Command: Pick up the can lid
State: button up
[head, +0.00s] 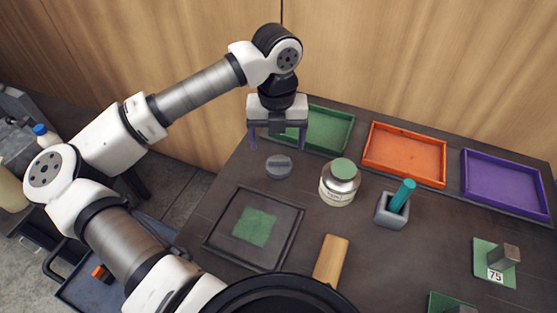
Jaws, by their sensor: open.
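A small round grey piece with a raised ridge across its top, which looks like the can lid (279,167), lies on the dark table. My gripper (278,143) is above it and slightly behind it in the picture. It points down with its two purple fingers spread wide, and nothing is between them. The lid appears apart from the fingers. A metal can (339,185) with a pale label and a green round top surface stands upright to the right of the lid.
Green (330,128), orange (405,153) and purple (506,183) trays line the back. A grey holder (391,211) with a teal stick stands right of the can. A dark framed square (254,229) and a wooden block (331,260) lie in front. A weight marked 75 (504,257) stands at right.

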aim_at(279, 159)
jog(key=shift+s+d+f+p, duration=0.15)
jog(key=shift+f+p, duration=0.2)
jog(key=shift+f, duration=0.25)
notch_tip(279, 159, down, 4)
jog(key=shift+s+f+p, duration=0.1)
jog(key=shift+s+p, duration=0.05)
jog(key=shift+p, duration=0.5)
jog(key=shift+c, duration=0.2)
jog(key=c, duration=1)
